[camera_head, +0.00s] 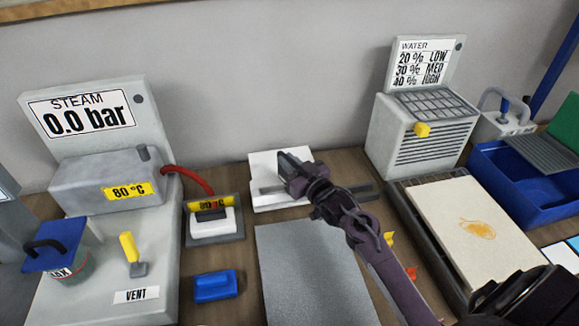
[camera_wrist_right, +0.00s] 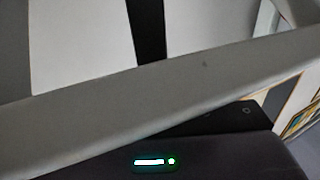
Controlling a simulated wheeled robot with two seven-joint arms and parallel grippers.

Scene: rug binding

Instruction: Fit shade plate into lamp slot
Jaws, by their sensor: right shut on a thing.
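My right gripper (camera_head: 292,168) reaches to the back middle of the bench, in front of a small white upright panel (camera_head: 263,170). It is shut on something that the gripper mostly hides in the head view. A long thin grey bar or plate edge (camera_head: 359,190) lies level by the gripper, at the foot of the panel. In the right wrist view a grey bar (camera_wrist_right: 190,88) crosses close to the camera at a slant, with white surfaces and a dark strip behind it. I cannot tell for sure which piece is the shade plate or the lamp slot. My left gripper is out of view.
A flat grey plate (camera_head: 308,270) lies in front. To the left are a steam unit (camera_head: 105,180), an iron on its stand (camera_head: 212,219) and a blue block (camera_head: 215,286). To the right are a cream board (camera_head: 468,232), a water unit (camera_head: 420,135) and a blue bin (camera_head: 520,190).

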